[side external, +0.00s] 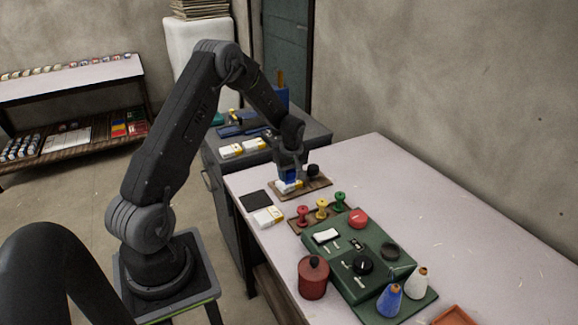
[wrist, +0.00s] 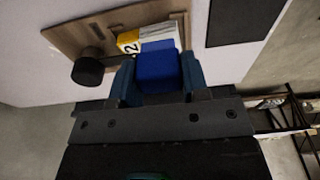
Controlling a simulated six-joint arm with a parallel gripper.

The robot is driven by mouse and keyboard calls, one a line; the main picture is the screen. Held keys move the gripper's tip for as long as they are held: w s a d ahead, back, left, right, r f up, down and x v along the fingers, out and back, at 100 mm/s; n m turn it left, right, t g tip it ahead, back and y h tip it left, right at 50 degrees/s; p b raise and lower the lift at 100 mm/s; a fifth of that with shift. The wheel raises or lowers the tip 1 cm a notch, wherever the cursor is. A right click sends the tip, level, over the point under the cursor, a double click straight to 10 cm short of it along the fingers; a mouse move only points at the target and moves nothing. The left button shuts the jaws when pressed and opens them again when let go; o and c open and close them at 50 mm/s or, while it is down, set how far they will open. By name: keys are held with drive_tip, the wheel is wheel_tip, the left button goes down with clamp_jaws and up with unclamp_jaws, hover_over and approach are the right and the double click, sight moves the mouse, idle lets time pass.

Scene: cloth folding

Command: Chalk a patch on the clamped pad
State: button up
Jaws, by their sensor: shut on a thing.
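My gripper (side external: 289,178) is over the wooden board (side external: 319,184) at the table's far left end. Its two blue-grey fingers show in the wrist view (wrist: 157,78), shut on a blue block (wrist: 157,68). A white pad (wrist: 158,34) with a yellow end marked "2" lies on the board, right at the block's far end. I cannot tell whether the block touches the pad. A black knob (wrist: 88,68) stands on the board beside the pad. Part of the pad is hidden by the block and gripper. No chalk patch can be made out.
Red, yellow and green knobbed pieces (side external: 321,210) stand close in front. A green case (side external: 350,265), a red pot (side external: 313,277) and bottles (side external: 389,300) follow.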

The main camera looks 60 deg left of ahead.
drive_tip(key=shift+f, duration=0.45)
drive_tip(key=shift+a+f, duration=0.35)
drive_tip(key=shift+f, duration=0.4)
drive_tip(key=shift+c, duration=0.4)
drive_tip(key=shift+s+a, duration=0.2)
drive_tip(key=shift+a, duration=2.45)
drive_tip(key=d, duration=0.5)
drive_tip(key=shift+w+d, duration=0.2)
drive_tip(key=shift+d, duration=0.1)
drive_tip(key=shift+d+r, duration=0.1)
drive_tip(key=shift+d, duration=0.15)
drive_tip(key=shift+r, duration=3.95)
drive_tip(key=shift+s+a, duration=0.1)
